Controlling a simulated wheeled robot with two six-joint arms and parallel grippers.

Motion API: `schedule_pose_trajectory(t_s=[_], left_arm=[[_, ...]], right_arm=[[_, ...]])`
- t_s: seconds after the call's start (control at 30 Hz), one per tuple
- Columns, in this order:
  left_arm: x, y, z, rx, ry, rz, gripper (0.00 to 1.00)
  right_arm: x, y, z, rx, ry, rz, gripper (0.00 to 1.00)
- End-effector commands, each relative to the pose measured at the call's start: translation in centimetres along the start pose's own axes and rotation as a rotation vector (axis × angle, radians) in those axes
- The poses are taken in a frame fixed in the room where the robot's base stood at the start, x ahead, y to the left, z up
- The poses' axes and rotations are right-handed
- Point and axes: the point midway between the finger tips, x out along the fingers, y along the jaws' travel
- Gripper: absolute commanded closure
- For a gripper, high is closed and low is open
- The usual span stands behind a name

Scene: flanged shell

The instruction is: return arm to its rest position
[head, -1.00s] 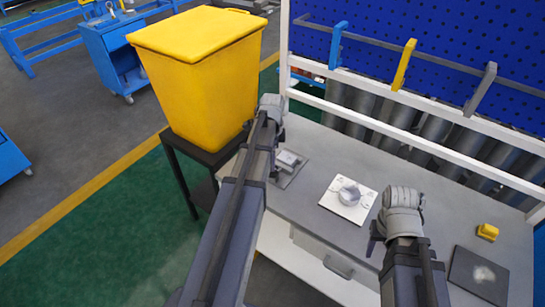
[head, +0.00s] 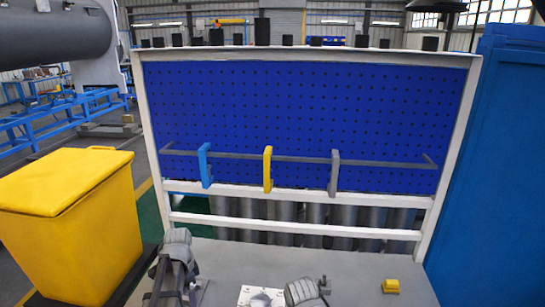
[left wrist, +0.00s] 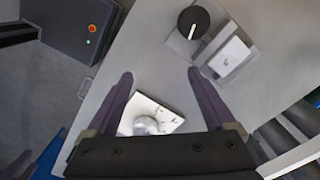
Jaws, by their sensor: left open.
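My left gripper (left wrist: 160,75) is open in the left wrist view, with two dark fingers spread apart and nothing between the tips. Below it on the grey table lies a white plate with a round metal shell (left wrist: 146,125), partly hidden behind the gripper's base. The plate also shows at the bottom edge of the head view (head: 262,296), cut off. In the head view my left arm's wrist (head: 176,250) is at the lower left.
In the left wrist view a black knob (left wrist: 194,22) and a white block fixture (left wrist: 231,55) stand on the table. A yellow bin (head: 75,225) stands left. A blue pegboard (head: 300,120) with blue, yellow and grey hooks rises behind. A small yellow block (head: 391,286) lies right.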

Motion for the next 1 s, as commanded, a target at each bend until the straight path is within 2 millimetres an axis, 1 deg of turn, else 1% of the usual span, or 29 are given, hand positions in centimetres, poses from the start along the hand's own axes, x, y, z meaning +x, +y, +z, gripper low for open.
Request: schedule_pose_trajectory(t_s=[0.03,0.07,0.1,0.17,0.2,0.27,0.3,0.4,0.43,0.53,0.63,0.73,1.0], left_arm=[[0.5,3.6,-1.9,-0.036,-0.009,-0.001,0.12],[0.6,5.2,-2.9,-0.072,-0.015,-0.003,0.12],[0.8,7.5,-4.1,-0.122,-0.023,-0.005,0.12],[1.0,10.8,-5.6,-0.194,-0.033,-0.011,0.12],[1.2,12.9,-6.4,-0.242,-0.040,-0.016,0.12],[1.4,15.8,-7.4,-0.311,-0.048,-0.025,0.12],[1.5,17.6,-7.9,-0.355,-0.052,-0.032,0.12],[1.8,21.2,-8.6,-0.449,-0.059,-0.047,0.12],[1.8,22.1,-8.8,-0.471,-0.060,-0.051,0.12],[1.9,24.3,-9.0,-0.533,-0.063,-0.063,0.12],[2.0,25.4,-9.1,-0.570,-0.064,-0.070,0.12],[2.0,25.7,-9.2,-0.587,-0.065,-0.072,0.12],[2.0,25.7,-9.2,-0.589,-0.064,-0.072,0.12]], right_arm=[[0.5,-0.1,0.0,0.000,0.000,0.000,0.50],[0.7,-0.1,0.0,0.000,0.000,0.000,0.50],[0.8,-0.1,-0.1,0.000,0.000,0.000,0.50],[1.1,-0.1,-0.1,0.000,0.000,0.000,0.50],[1.3,-0.1,-0.1,0.001,0.000,0.000,0.50],[1.5,-0.1,-0.1,0.001,0.000,0.000,0.50],[1.7,-0.2,-0.1,0.001,0.000,0.000,0.50],[2.0,-0.2,-0.1,0.001,0.000,0.000,0.50],[2.0,-0.2,-0.1,0.001,0.000,0.000,0.50],[2.2,-0.2,-0.1,0.001,0.000,0.000,0.50],[2.2,-0.2,-0.1,0.001,0.000,0.000,0.50],[2.2,-0.2,-0.1,0.001,0.000,0.000,0.50],[2.2,-0.2,-0.1,0.001,0.000,0.000,0.50]])
